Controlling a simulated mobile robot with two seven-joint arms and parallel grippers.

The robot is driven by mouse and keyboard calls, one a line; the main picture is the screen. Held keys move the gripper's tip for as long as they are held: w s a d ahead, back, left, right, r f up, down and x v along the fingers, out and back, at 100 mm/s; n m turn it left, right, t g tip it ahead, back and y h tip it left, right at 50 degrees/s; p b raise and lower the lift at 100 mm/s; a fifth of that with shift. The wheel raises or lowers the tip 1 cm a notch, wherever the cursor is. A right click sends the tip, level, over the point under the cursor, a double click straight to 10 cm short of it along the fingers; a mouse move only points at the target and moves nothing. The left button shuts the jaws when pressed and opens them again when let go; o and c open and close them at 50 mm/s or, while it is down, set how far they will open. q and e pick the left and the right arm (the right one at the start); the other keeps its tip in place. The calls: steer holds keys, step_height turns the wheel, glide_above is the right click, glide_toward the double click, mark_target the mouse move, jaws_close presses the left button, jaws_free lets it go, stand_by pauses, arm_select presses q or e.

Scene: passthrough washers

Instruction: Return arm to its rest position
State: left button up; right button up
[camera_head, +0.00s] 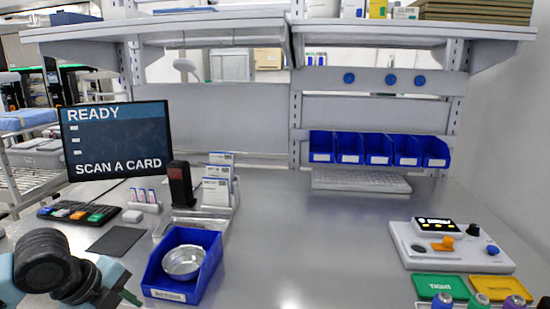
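My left arm comes in at the bottom left of the head view, with a black rounded joint and pale blue links. Its end, my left gripper (122,299), is low at the bottom edge, left of the blue bin (205,278). The gripper is partly cut off, and I cannot tell whether its fingers are open or shut. The blue bin holds a round silver metal dish (183,261). My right arm and gripper are not in view.
A monitor (117,139) reads "READY, SCAN A CARD". A keypad (78,212), black mat (117,240), scanner (181,184) and card rack (218,189) stand left. A control box (450,257) and green tray (440,284) are right. The middle of the grey table (310,240) is clear.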

arm_select(q)
steer(key=s+d+f+n+t+h, duration=0.1)
steer(key=d+f+n+h, duration=0.1)
steer(key=d+f+n, duration=0.6)
steer(key=s+d+f+n+t+h, duration=0.1)
steer(key=d+f+t, duration=0.15)
steer(key=f, duration=0.95)
steer(key=s+f+n+y, duration=0.2)
steer(key=s+f+n, duration=0.3)
steer(key=s, duration=0.6)
steer(key=s+f+n+t+y, duration=0.1)
steer(key=s+f+n, duration=0.5)
steer(key=s+f, duration=0.2)
steer(key=s, duration=0.2)
steer(key=shift+s+f+y, duration=0.3)
steer(key=shift+s+y, duration=0.1)
